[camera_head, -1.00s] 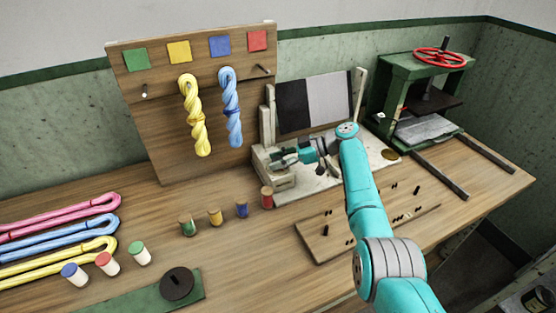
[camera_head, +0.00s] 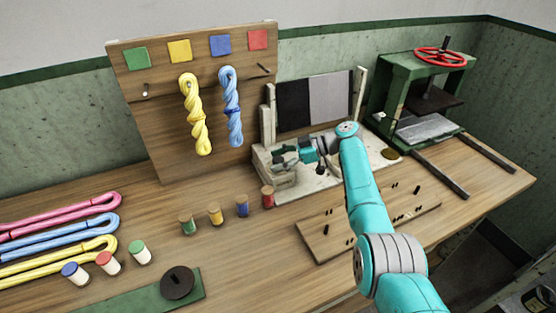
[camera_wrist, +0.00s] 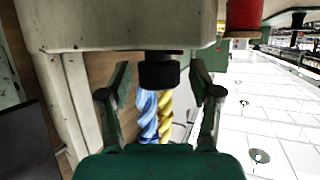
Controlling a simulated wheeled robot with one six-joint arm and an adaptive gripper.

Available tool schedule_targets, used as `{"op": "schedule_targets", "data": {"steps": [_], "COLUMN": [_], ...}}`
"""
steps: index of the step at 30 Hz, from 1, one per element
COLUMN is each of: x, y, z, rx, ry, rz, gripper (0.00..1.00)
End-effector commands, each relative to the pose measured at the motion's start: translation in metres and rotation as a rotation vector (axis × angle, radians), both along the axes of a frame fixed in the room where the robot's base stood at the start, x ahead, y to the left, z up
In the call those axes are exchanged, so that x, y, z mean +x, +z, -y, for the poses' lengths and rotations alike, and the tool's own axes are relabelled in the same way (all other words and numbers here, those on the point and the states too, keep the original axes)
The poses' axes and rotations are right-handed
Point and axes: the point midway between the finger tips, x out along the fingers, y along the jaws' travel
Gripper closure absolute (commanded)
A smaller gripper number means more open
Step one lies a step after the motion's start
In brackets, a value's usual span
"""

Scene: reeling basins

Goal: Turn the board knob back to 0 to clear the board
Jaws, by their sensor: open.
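The board (camera_head: 314,103) with dark and grey panels stands upright in a pale stand at the back of the bench. In the wrist view a black knob (camera_wrist: 160,71) sticks out from the pale body of the stand (camera_wrist: 120,25). My gripper (camera_wrist: 160,78) is open, with one finger on each side of the knob and a visible gap on both sides. In the head view my gripper (camera_head: 283,160) is at the front left of the stand, small and partly merged with it. No dial marking is readable.
A red spool (camera_head: 267,197) stands close to the stand, beside other spools. Yellow (camera_head: 195,120) and blue hanks (camera_head: 231,110) hang on a wooden rack. A pegged board (camera_head: 330,235) lies under my arm. A green press (camera_head: 420,90) stands right; a black disc (camera_head: 177,283) sits front left.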

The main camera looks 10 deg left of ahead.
Motion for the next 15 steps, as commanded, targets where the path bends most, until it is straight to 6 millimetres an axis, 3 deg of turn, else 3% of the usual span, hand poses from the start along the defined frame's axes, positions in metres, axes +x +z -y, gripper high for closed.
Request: {"op": "schedule_targets", "data": {"steps": [5,15], "x": [0.003,0.014], "y": [0.005,0.03], "z": [0.013,0.071], "rx": [0.0,0.0], "ry": [-0.003,-0.002], "rz": [0.001,0.001], "gripper": [0.36,0.36]}}
